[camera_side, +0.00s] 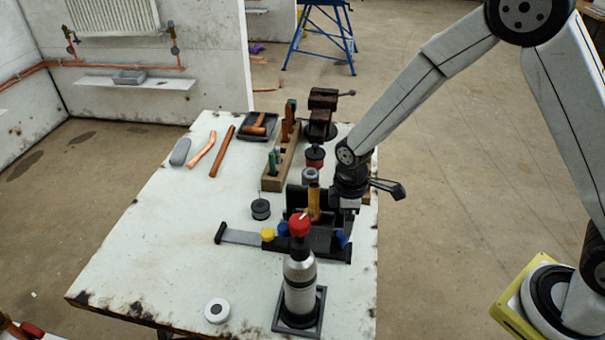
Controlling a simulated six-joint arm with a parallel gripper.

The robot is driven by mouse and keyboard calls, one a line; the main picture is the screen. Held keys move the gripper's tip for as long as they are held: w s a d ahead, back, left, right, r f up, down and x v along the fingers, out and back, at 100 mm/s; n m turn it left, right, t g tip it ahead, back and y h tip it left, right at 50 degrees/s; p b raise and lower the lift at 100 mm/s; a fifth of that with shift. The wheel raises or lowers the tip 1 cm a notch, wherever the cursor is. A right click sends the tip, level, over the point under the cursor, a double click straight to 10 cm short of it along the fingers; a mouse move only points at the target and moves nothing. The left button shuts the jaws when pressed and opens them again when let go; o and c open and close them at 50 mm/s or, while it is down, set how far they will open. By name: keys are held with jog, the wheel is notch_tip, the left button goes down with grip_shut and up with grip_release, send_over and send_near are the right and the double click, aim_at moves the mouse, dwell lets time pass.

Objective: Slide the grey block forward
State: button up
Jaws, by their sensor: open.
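A grey block (180,151) with rounded ends lies flat on the white table at its far left edge. My gripper (343,222) is at the table's right side, pointing down beside a black holder (297,198) with a yellow-handled tool (313,200) in it. The gripper is far to the right of the grey block and apart from it. The fingertips are small and partly lost against the dark holder, and I see nothing held between them.
A copper pipe (222,151), a copper bend (201,150), a black tray (259,126) and a wooden tool rack (281,165) lie right of the block. A torch (299,278), a tape roll (217,311) and a vise (321,112) also stand here. The table's left middle is clear.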

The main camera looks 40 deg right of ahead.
jog(key=shift+r, duration=1.4)
jog(key=shift+s+d+r, duration=0.15)
jog(key=shift+d+r, duration=0.15)
jog(key=s+d+r+m+t, duration=0.2)
jog(key=s+d+r+m, duration=0.4)
jog(key=s+d+m, duration=0.2)
jog(key=s+m, duration=0.2)
jog(key=shift+s+d+r+m+t, duration=0.15)
jog(key=shift+s+r+m+t, duration=0.2)
jog(key=shift+s+m+t, duration=0.05)
